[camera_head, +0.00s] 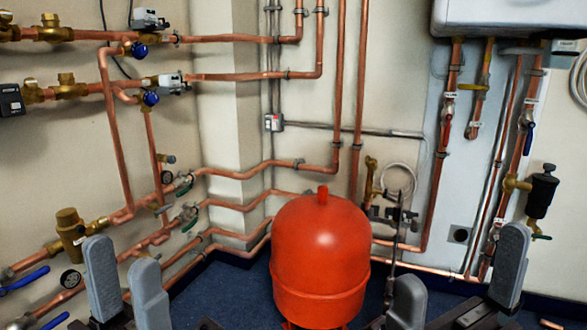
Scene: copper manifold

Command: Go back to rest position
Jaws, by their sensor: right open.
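My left gripper (122,258) is at the bottom left, its two grey fingers pointing up in front of the lower copper pipes. The fingers stand close together with a narrow gap, and no held object shows between them. How far its jaws are apart is unclear from this angle. My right gripper (462,255) is at the bottom right, its two grey fingers spread wide and empty. It is in front of the pipes below the white boiler. Both grippers' lower parts are cut off or dark at the bottom edge.
A red expansion tank (320,255) stands on the blue floor (225,290) between my grippers. Copper pipes with blue-handled valves (150,98) line the left wall. A white boiler (510,18) hangs at upper right. A black-topped air vent (541,190) is right of my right gripper.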

